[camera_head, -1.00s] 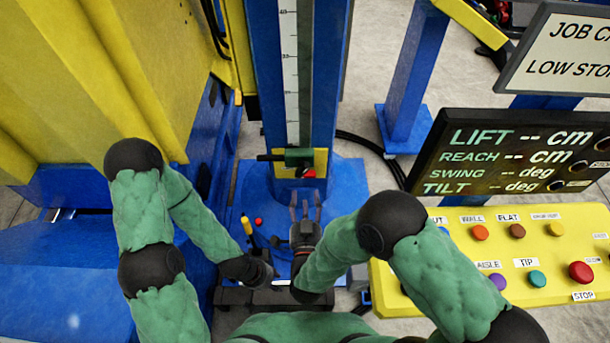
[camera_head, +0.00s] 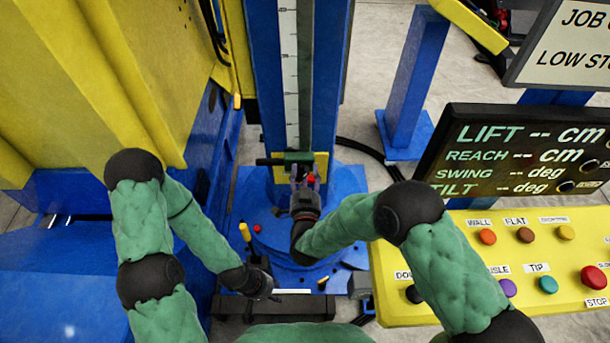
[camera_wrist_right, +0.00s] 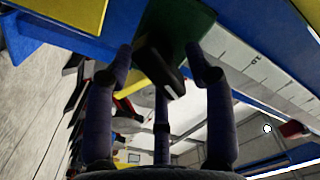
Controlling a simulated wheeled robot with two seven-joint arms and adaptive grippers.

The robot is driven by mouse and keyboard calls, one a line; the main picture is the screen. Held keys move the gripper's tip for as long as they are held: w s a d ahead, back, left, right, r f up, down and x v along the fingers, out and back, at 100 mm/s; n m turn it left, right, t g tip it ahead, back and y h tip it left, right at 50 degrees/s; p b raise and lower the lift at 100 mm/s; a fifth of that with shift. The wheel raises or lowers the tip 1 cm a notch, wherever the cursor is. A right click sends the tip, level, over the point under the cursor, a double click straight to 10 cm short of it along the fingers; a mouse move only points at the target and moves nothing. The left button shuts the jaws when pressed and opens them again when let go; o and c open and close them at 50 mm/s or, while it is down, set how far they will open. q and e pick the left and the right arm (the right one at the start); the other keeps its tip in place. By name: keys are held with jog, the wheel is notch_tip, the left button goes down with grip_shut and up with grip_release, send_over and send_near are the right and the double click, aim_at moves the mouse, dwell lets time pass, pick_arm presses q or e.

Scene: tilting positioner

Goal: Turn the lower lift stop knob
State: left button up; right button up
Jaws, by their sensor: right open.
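The lower lift stop appears to be the green block (camera_head: 298,157) on the scaled blue column, with a dark bar out to its left. My right gripper (camera_head: 305,182) is open just below and in front of it, over the yellow plate. In the right wrist view, a black knob (camera_wrist_right: 160,70) under the green block (camera_wrist_right: 178,25) lies between the fingers (camera_wrist_right: 160,62); whether they touch it I cannot tell. A red part (camera_head: 311,180) shows by the fingers in the head view. My left gripper (camera_head: 272,290) is low over the base; its fingers are unclear.
A yellow button panel (camera_head: 520,240) and a dark readout board (camera_head: 520,160) stand at the right. A yellow-handled lever (camera_head: 245,232) and a red button (camera_head: 257,228) are on the blue base (camera_head: 345,190). A yellow machine body (camera_head: 100,80) fills the left.

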grip_shut()
